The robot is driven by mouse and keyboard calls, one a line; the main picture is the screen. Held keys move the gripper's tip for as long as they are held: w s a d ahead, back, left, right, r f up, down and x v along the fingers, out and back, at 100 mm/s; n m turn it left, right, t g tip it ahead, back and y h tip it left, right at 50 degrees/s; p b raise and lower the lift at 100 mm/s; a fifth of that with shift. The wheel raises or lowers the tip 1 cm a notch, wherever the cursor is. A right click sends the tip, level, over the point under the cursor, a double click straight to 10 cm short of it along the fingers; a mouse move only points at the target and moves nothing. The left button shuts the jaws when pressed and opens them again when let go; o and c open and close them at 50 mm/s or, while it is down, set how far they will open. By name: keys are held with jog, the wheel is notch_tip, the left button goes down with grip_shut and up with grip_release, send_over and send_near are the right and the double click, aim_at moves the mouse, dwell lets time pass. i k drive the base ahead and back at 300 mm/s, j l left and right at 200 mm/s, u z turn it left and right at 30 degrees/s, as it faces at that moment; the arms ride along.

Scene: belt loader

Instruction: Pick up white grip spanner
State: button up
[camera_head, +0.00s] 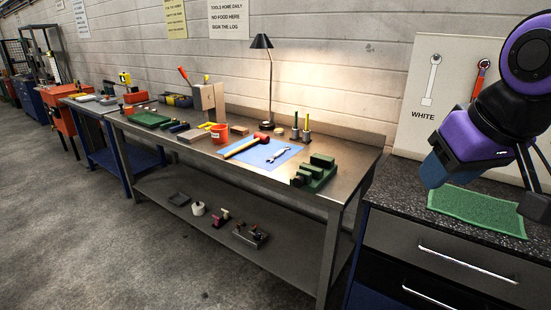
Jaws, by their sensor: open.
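A pale, silvery-white spanner (278,155) lies flat on a blue mat (262,160) on the steel workbench, beside a red-headed hammer (243,146). A white spanner shape (431,80) is on the pale board at the right, above the word WHITE; I cannot tell whether it is a real tool or an outline. A spanner with a red part (480,75) shows beside it, partly hidden by my arm. My gripper (533,185) is at the right edge, partly cut off, above the dark speckled counter. It is open and away from the bench spanner.
A green vise-like block (315,172) stands right of the blue mat. A green mat (478,218) lies on the counter under my arm. Floor in front of the bench is clear.

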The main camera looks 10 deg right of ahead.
aim_at(281, 153)
jog(key=i+j, duration=0.3)
jog(key=i, duration=0.15)
jog(key=i+j, duration=0.3)
jog(key=i, duration=0.2)
jog(key=i+j+u, duration=0.1)
jog(key=i+j, duration=0.2)
jog(key=i, duration=0.15)
jog(key=i+j, duration=0.3)
jog(key=i, duration=0.2)
jog(key=i+j, duration=0.25)
jog(key=i, duration=0.25)
jog(key=u, duration=0.05)
